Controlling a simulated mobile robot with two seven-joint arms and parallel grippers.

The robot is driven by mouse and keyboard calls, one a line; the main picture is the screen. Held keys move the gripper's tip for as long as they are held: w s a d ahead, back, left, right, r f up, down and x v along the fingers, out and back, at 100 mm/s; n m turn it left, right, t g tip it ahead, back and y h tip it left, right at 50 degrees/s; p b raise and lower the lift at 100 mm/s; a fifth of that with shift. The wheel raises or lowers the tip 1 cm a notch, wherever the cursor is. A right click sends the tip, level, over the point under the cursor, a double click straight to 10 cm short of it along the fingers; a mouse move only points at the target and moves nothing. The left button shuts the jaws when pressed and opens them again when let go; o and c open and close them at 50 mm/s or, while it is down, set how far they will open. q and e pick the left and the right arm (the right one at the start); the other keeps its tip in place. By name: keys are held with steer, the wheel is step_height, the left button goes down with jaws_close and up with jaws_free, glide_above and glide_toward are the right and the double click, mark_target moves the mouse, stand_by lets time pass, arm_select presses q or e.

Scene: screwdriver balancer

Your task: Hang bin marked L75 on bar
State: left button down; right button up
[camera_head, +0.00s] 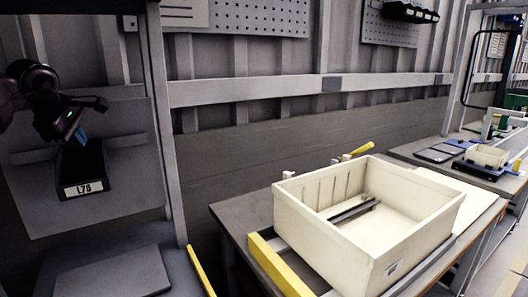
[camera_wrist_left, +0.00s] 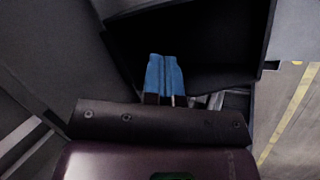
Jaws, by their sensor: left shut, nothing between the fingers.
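The black bin (camera_head: 78,160) with a white L75 label is at the left in the head view, upright in front of a grey panel. It lies against or just before the horizontal bar (camera_head: 126,141) on that panel; I cannot tell whether its back is hooked on it. My left gripper (camera_head: 80,134) is at the bin's upper part, its blue fingertips shut and empty. In the left wrist view the blue fingertips (camera_wrist_left: 165,77) are together in front of the dark bin (camera_wrist_left: 190,40). My right gripper is not in view.
A large cream box (camera_head: 365,225) stands on a workbench (camera_head: 240,215) at centre right. A grey panel (camera_head: 140,190) backs the bin, with a dark flat surface (camera_head: 112,274) below it. A grey post (camera_head: 165,100) stands right of the panel.

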arm_select(q)
steer(key=shift+f+b, duration=0.45)
steer(key=shift+f, duration=1.85)
stand_by(1.6)
stand_by(0.6)
step_height(320, 180, up, 5)
steer(key=shift+p, duration=1.05)
